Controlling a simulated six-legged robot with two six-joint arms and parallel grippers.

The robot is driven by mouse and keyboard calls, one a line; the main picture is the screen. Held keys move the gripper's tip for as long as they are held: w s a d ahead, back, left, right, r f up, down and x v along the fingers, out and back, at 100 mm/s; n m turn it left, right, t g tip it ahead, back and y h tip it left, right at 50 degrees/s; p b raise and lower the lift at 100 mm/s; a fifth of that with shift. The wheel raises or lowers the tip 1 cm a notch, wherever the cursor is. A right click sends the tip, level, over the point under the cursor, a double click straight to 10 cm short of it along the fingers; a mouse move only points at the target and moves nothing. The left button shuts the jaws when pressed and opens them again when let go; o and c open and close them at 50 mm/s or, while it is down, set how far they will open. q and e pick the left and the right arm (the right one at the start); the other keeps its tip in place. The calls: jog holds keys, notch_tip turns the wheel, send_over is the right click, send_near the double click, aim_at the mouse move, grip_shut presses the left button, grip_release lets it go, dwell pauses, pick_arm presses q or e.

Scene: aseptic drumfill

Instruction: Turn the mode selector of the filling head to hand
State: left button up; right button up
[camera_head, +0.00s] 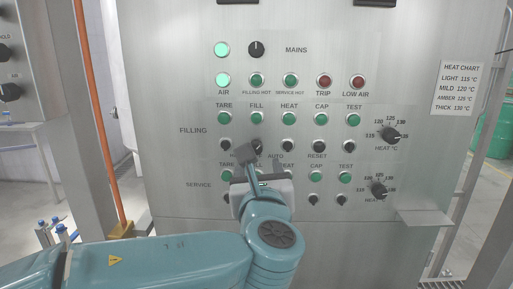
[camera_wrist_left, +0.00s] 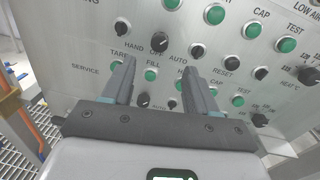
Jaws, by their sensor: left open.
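The mode selector of the filling head (camera_head: 258,145) is a small black knob in the filling row, under the FILL button. My left gripper partly covers it in the head view. In the left wrist view the selector (camera_wrist_left: 158,43) shows beyond and between the fingertips, near the labels HAND, OFF and AUTO. It bears a pale line, but I cannot tell surely which label it points at. My left gripper (camera_head: 262,160) is open and empty in front of the panel; its two fingers also show in the left wrist view (camera_wrist_left: 160,68). The fingers look apart from the knob. My right gripper is not in view.
The steel panel (camera_head: 180,190) carries several green buttons and black knobs close around. A similar service selector (camera_wrist_left: 143,100) sits lower, between the fingers. Two heat dials (camera_head: 391,135) are at right, above a small shelf (camera_head: 425,217). An orange pipe (camera_head: 91,100) stands at left.

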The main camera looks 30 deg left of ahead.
aim_at(257, 149)
pick_arm(q)
jog(key=p+x, duration=0.1)
jog(key=x, duration=0.8)
jog(key=shift+w+p, duration=0.1)
jog(key=shift+p, duration=0.25)
jog(key=shift+w+a, duration=0.15)
jog(key=shift+w, duration=0.1)
jog(key=shift+s, duration=0.1)
jog(key=c, duration=1)
